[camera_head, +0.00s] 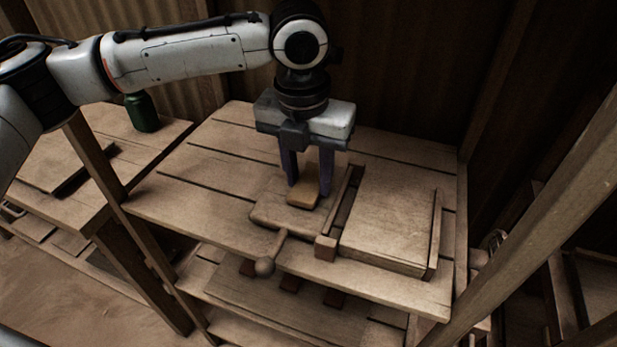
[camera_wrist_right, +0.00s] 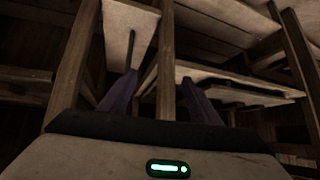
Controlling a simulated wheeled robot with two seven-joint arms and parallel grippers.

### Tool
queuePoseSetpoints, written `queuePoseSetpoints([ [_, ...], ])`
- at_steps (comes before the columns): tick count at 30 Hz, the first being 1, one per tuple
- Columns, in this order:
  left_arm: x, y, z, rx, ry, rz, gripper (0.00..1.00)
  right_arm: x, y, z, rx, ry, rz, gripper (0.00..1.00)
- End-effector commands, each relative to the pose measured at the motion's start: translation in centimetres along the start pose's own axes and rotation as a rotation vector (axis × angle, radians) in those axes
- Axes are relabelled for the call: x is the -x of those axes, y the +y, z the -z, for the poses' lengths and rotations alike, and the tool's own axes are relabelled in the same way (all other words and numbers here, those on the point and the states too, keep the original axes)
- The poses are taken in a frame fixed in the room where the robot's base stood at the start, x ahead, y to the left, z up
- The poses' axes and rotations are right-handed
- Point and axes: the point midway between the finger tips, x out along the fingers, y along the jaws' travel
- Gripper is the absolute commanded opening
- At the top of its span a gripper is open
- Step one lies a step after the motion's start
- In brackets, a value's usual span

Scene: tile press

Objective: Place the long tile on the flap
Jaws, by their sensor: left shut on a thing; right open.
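My left gripper (camera_head: 308,189) points straight down above the middle of the wooden table and is shut on a small light-brown wooden tile (camera_head: 303,197). The fingers cover part of the tile, so its full length is hard to judge. The tile is over a flat wooden board that looks like the flap (camera_head: 265,213); I cannot tell whether they touch. A handle with a round knob (camera_head: 264,267) sticks out from the board's front. My right gripper (camera_wrist_right: 159,80) shows in the right wrist view, open with nothing between its fingers.
Right of the flap lies a wide wooden panel (camera_head: 390,219) with raised rails along its sides. The slatted table (camera_head: 205,205) has clear room at left. A lower shelf (camera_head: 300,297) sits beneath. A green container (camera_head: 142,112) stands on the left table. Wooden posts frame the table.

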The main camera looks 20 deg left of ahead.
Motion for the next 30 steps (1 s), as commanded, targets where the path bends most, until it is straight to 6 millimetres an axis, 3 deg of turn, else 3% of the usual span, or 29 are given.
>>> queuePoseSetpoints([
  [12, -1.0, 0.0, 0.2, 0.001, 0.002, 0.001, 0.11, 0.2, -0.1, 0.1, 0.001, -0.003, 0.001, 0.57],
  [13, -1.0, 0.0, 0.1, 0.001, 0.001, 0.001, 0.41, 0.1, -0.1, -0.1, 0.001, -0.004, 0.001, 0.57],
  [16, -1.0, 0.0, 0.1, 0.001, 0.001, 0.001, 0.54, 0.0, -0.1, -0.2, 0.000, -0.006, 0.001, 0.57],
  [26, -0.9, 0.0, 0.1, 0.001, -0.001, 0.001, 0.54, -0.2, 0.0, -0.7, 0.000, -0.012, 0.000, 0.57],
  [30, 0.9, 0.0, 0.0, 0.001, -0.003, 0.001, 0.54, 0.0, 0.0, -0.4, 0.000, -0.011, 0.000, 0.57],
])
